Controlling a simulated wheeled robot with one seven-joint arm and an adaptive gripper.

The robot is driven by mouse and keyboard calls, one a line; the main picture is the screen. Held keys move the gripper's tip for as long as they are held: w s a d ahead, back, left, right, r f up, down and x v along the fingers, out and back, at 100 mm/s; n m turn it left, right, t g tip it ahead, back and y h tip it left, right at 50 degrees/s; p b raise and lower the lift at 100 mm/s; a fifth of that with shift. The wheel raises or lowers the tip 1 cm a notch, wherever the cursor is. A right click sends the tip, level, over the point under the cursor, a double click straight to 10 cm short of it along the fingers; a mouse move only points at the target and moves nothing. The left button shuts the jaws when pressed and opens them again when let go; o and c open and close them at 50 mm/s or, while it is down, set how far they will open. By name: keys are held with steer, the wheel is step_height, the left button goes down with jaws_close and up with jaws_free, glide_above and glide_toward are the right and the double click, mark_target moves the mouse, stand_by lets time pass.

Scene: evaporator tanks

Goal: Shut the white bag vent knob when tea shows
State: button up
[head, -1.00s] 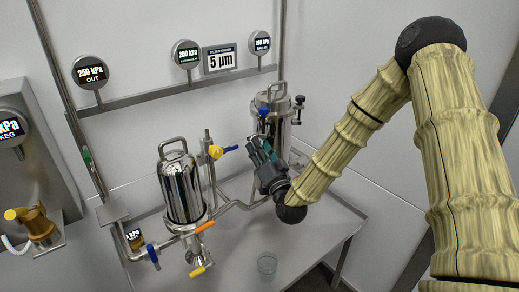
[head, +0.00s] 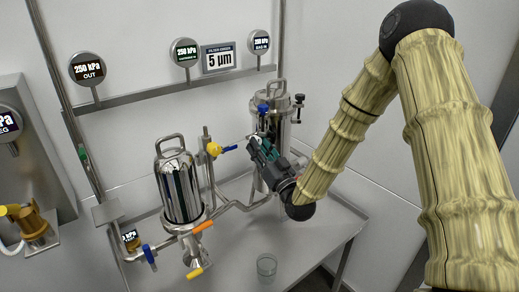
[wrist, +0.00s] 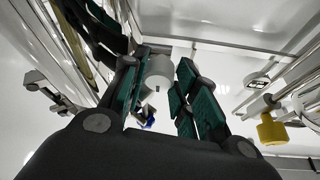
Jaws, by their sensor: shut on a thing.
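My gripper (head: 254,146) is at the front left side of the rear steel bag housing (head: 283,122). In the wrist view my gripper (wrist: 160,90) has its green-padded fingers around a short whitish cylindrical knob (wrist: 158,68), which I take to be the white bag vent knob. In the head view the fingers hide that knob. A blue handle (head: 262,108) stands just above the fingers on the housing. A small brown-amber part (head: 131,241) shows at the lower left; I cannot tell whether it is tea.
A shiny filter housing (head: 180,190) with orange and yellow levers stands left of my gripper. A yellow knob (head: 214,149) with a blue lever lies between the housings. A glass (head: 266,266) stands on the table (head: 315,240). Gauges (head: 86,68) line the wall rail.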

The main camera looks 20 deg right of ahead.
steer(key=o, duration=0.7)
steer(key=shift+d, duration=0.1)
steer(key=shift+o, duration=0.2)
steer(key=v, duration=1.2)
steer(key=shift+f, duration=0.1)
